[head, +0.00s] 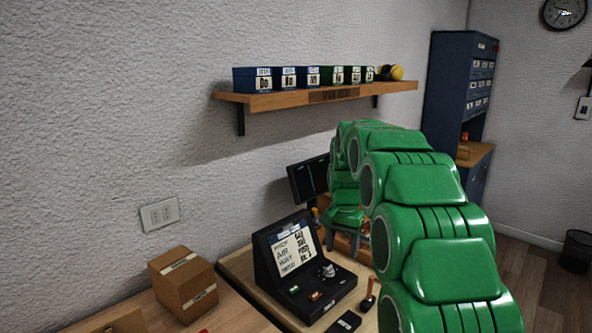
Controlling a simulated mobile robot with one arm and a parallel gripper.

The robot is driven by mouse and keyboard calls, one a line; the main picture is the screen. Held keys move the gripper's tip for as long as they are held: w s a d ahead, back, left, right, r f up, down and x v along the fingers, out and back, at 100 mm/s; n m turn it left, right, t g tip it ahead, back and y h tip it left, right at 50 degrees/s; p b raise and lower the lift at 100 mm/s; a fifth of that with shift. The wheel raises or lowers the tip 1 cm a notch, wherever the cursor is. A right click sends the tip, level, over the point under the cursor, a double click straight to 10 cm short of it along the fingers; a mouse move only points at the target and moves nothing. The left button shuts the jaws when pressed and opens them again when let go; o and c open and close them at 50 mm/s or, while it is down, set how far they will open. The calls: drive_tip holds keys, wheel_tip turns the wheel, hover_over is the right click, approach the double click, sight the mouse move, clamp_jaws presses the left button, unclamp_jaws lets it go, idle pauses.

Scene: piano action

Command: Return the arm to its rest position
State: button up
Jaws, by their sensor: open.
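My green segmented arm (435,240) rises from the lower right, arches over and comes down behind the workbench's dark console. My gripper (343,236) shows small at its far end, low over the back of the bench, partly hidden by my own arm. It is open, and I see nothing held between its fingers.
A dark console (283,235) with a handwritten card stands on the bench (238,265), with a dark screen (305,181) behind. A cardboard box (183,284) sits at left. A wall shelf (290,101) carries several labelled bins. A blue cabinet (448,90) stands at back right.

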drive_tip(key=s+d+r+n, duration=0.1)
drive_tip(key=s+r+n, duration=0.15)
drive_tip(key=s, duration=0.95)
drive_tip(key=s+d+r+n, duration=0.1)
drive_tip(key=s+r, duration=0.2)
drive_tip(key=s, duration=0.9)
drive_tip(key=s+f+n, duration=0.1)
drive_tip(key=s+f, duration=0.1)
drive_tip(key=s, duration=1)
drive_tip(key=s+f+n+g, duration=0.1)
drive_tip(key=s+f, duration=0.1)
drive_tip(key=s, duration=1)
drive_tip(key=shift+d+f, duration=0.25)
